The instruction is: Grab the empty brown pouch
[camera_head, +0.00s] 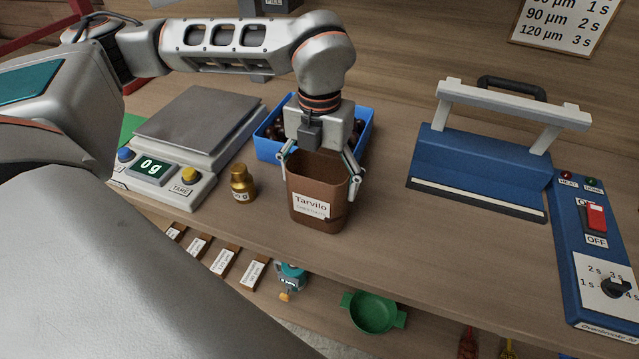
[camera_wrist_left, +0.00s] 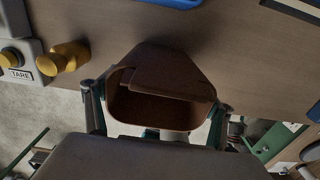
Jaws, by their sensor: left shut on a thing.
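The brown pouch (camera_head: 319,186) stands upright on the wooden table, with a white "Tarvilo" label on its front. Its top is open, and no contents show inside it in the left wrist view (camera_wrist_left: 160,110). My left gripper (camera_head: 321,172) comes down from above and is shut on the pouch, one finger against each side near the rim. In the left wrist view, the fingers (camera_wrist_left: 160,112) flank the pouch on the left and right. Whether the pouch base touches the table is hard to tell. My right gripper is not in view.
A blue crate (camera_head: 266,149) of chestnuts stands behind the gripper. A scale (camera_head: 190,126) reading 0 g and a small gold weight (camera_head: 242,184) stand to the left. A blue sealer (camera_head: 478,170) stands to the right. The table's front edge is close; a green pan (camera_head: 373,313) lies below.

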